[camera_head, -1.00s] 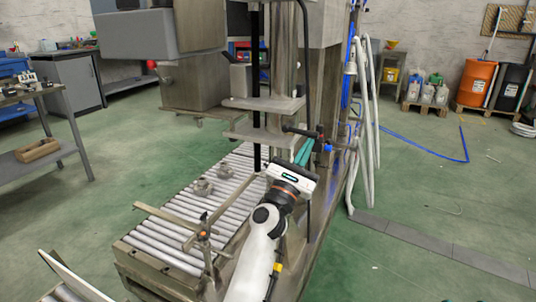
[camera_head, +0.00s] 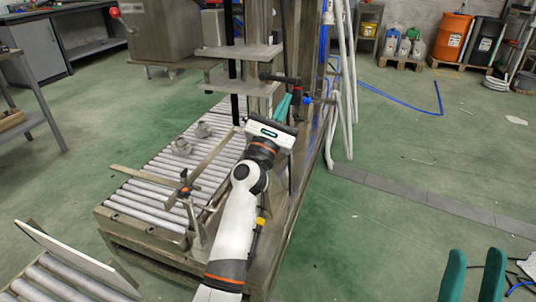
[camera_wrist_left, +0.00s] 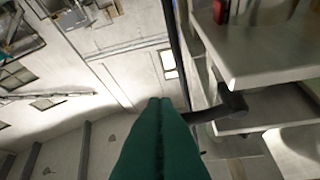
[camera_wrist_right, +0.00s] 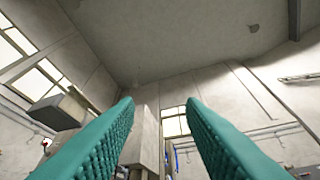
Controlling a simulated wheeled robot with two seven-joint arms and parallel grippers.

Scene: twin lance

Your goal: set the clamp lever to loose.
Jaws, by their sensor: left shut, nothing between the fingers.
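In the left wrist view a dark lever (camera_wrist_left: 228,104) lies right of the fingertips, beside pale plates. My left gripper (camera_head: 286,100) has its teal fingers shut and empty, pointing up just below the lever's outer end. I cannot tell whether they touch it. My right gripper (camera_head: 476,254) is open and empty at the lower right, far from the lever; its spread fingers also show in the right wrist view (camera_wrist_right: 160,105).
A roller conveyor (camera_head: 150,195) with small metal parts (camera_head: 182,146) runs left of my left arm. White hoses (camera_head: 346,90) hang to the right.

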